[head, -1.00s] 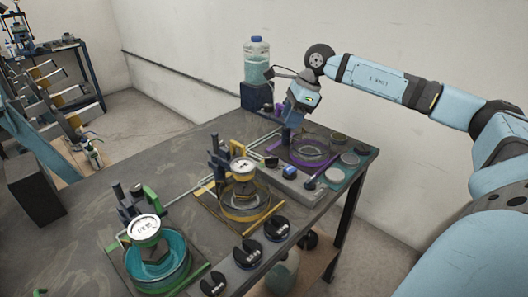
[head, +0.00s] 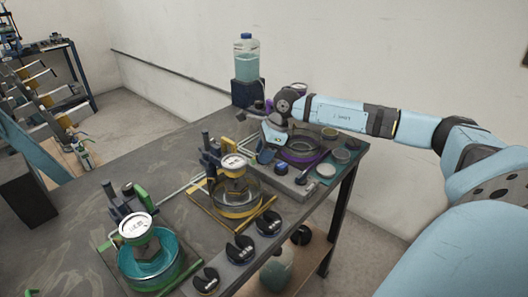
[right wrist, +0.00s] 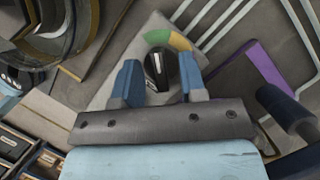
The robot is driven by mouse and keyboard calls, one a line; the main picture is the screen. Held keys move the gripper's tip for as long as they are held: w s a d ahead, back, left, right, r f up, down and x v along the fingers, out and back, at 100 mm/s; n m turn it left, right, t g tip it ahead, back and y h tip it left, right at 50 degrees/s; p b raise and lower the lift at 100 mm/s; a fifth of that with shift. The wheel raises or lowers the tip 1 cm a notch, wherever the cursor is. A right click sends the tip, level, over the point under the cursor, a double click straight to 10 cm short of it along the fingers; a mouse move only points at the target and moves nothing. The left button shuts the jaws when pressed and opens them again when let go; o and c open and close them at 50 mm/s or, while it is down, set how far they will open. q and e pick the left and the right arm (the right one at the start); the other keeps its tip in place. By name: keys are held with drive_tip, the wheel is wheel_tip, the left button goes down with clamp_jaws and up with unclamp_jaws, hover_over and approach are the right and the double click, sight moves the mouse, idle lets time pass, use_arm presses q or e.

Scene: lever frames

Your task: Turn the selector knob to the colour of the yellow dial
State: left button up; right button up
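My right gripper (right wrist: 160,78) is open, with one blue finger on each side of the knob; a gap shows at the right, and contact at the left is unclear. In the head view my right gripper (head: 268,150) is over the plate and hides the knob. The yellow dial (head: 234,162) has a white face above a yellow-framed dish. My left gripper is not in view.
A dial over a teal dish (head: 136,226) stands at the near left. Black knobs (head: 240,250) line the table's front edge. A bottle (head: 247,62) stands at the back.

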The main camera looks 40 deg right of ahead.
clamp_jaws()
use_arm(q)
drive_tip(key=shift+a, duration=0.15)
